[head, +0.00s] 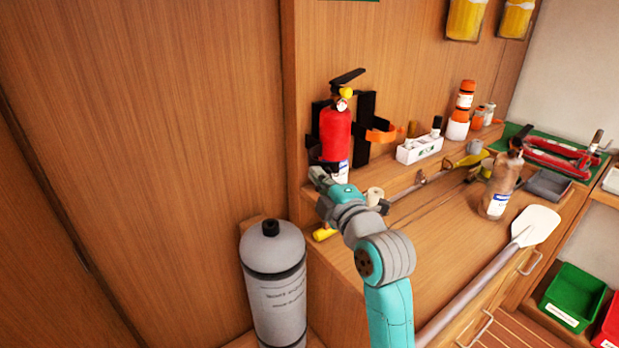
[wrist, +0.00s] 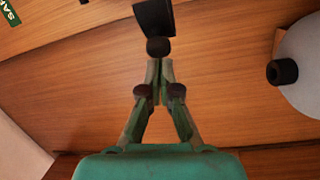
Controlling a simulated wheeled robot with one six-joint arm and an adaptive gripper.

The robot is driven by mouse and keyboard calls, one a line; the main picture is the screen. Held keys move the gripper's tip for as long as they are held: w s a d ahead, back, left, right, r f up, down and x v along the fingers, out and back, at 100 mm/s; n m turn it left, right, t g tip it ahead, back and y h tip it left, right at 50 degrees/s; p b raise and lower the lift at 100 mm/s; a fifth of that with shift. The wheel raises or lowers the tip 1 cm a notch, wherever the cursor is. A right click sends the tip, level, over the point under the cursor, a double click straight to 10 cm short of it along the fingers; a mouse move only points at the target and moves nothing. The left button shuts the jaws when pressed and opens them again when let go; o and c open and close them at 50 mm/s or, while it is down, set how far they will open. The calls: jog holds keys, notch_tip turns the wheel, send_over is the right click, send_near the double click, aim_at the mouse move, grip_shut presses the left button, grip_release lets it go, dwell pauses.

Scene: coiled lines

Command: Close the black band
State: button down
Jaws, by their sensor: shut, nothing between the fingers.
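A red fire extinguisher (head: 335,135) stands upright against the wooden panel in the head view, with a black bracket (head: 364,125) behind and beside it. An orange arm (head: 382,134) sticks out from the bracket's right side. In the wrist view a black flat piece (wrist: 153,18) with a dark round end (wrist: 158,47) lies just beyond my fingertips. It may be the black band; I cannot tell for sure. My gripper (wrist: 160,70) is shut and empty, its tips close to that round end. Whether they touch is unclear. In the head view my arm's end is low beside the extinguisher.
A grey cylinder (head: 274,285) stands at the front left, and also shows in the wrist view (wrist: 303,60). The bench holds a white box (head: 419,148), a bottle (head: 498,190) and a long paddle (head: 536,226). The large panel at left is bare.

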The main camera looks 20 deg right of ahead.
jog(key=shift+s+d, duration=0.1)
jog(key=shift+d, duration=0.25)
